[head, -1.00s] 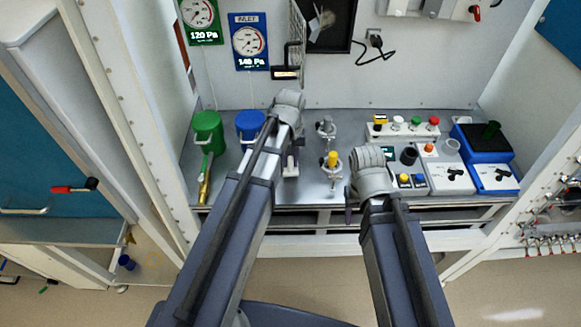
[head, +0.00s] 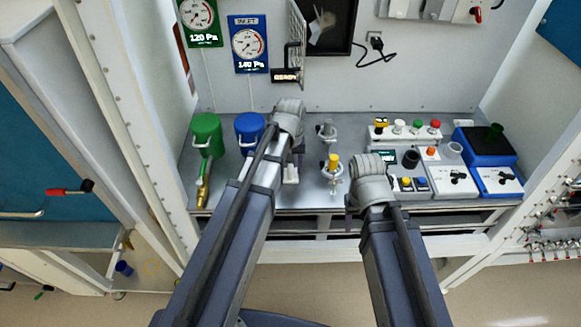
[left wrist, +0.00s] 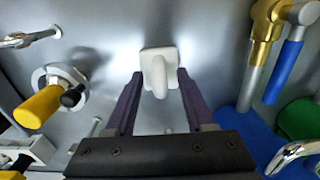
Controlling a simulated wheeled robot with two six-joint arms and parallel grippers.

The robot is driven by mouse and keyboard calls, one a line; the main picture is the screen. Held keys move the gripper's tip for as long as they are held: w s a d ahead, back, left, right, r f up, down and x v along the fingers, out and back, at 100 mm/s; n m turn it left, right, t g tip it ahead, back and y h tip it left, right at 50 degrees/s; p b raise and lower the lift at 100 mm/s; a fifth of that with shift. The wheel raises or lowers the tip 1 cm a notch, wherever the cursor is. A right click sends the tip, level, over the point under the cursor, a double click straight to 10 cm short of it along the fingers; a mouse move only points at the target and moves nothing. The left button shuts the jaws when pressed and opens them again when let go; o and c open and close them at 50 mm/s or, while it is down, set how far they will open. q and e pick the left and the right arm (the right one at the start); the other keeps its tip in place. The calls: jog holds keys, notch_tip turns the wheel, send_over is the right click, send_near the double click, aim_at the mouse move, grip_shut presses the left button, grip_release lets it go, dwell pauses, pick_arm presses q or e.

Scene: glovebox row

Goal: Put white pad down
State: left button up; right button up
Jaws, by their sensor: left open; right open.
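The white pad (left wrist: 158,54), a small white block with a grip piece projecting towards the camera, appears to rest on the grey metal deck. In the left wrist view it lies beyond and between the parted purple fingers of my left gripper (left wrist: 158,92), with gaps at both sides. In the head view the white pad (head: 290,175) shows just below my left gripper (head: 291,158), whose wrist partly hides it. My right gripper (head: 350,212) is open near the deck's front edge, its fingers mostly hidden by its wrist.
A green canister (head: 206,135) and a blue canister (head: 249,130) stand left of my left wrist. A yellow-topped valve (head: 333,162) and a grey fitting (head: 327,131) stand right of the pad. Button boxes (head: 452,180) fill the deck's right side.

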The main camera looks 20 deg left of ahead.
aim_at(290, 166)
pick_arm(q)
jog(key=shift+r, duration=0.1)
notch_tip(290, 166, up, 12)
jog(key=p, duration=1.2)
jog(key=s+d+m+y, duration=0.1)
jog(key=s+d+m, duration=0.6)
jog(key=s+d, duration=0.3)
jog(key=s, duration=0.4)
jog(key=shift+s+d, duration=0.15)
jog(key=shift+d, duration=0.1)
